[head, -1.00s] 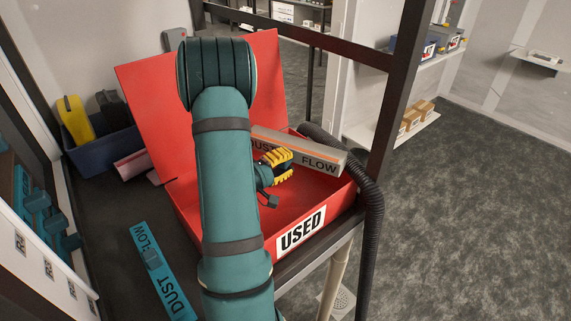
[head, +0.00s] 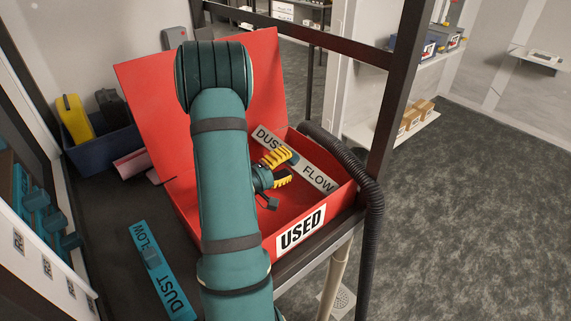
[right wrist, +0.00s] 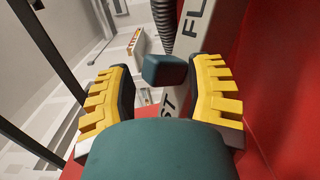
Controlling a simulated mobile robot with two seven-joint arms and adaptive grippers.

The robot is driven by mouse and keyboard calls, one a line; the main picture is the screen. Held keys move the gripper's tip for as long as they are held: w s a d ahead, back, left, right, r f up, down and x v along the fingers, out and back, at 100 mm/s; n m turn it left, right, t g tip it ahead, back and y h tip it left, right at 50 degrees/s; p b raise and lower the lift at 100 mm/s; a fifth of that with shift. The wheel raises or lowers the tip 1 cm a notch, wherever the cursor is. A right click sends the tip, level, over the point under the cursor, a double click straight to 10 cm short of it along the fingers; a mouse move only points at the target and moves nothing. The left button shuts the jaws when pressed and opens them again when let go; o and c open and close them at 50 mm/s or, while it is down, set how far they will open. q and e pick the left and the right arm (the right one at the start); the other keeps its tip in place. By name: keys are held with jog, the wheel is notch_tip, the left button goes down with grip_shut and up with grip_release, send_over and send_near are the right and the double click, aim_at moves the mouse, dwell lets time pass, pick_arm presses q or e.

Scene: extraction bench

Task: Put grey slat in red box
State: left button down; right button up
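The grey slat (head: 316,176), lettered DUST FLOW, lies inside the red box (head: 190,213), slanting from its back toward its right side. Its middle is partly hidden by my right gripper (head: 284,166). The right wrist view also shows the slat (right wrist: 189,45), with a dark teal knob (right wrist: 165,70) on it. My right gripper (right wrist: 163,90) is open over the box, its yellow-padded fingers apart on either side of the knob, with gaps showing. My left gripper is not in view.
The box's lid (head: 150,95) stands open at the back. A teal slat (head: 160,268) lies on the dark bench left of the box. A blue bin (head: 90,158) holds a yellow item. A black hose (head: 368,195) and a dark post (head: 396,105) stand close at the box's right.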

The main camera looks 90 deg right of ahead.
jog(key=shift+r, duration=0.1)
jog(key=shift+r, duration=0.2)
jog(key=v, duration=1.2)
jog(key=shift+r, duration=0.25)
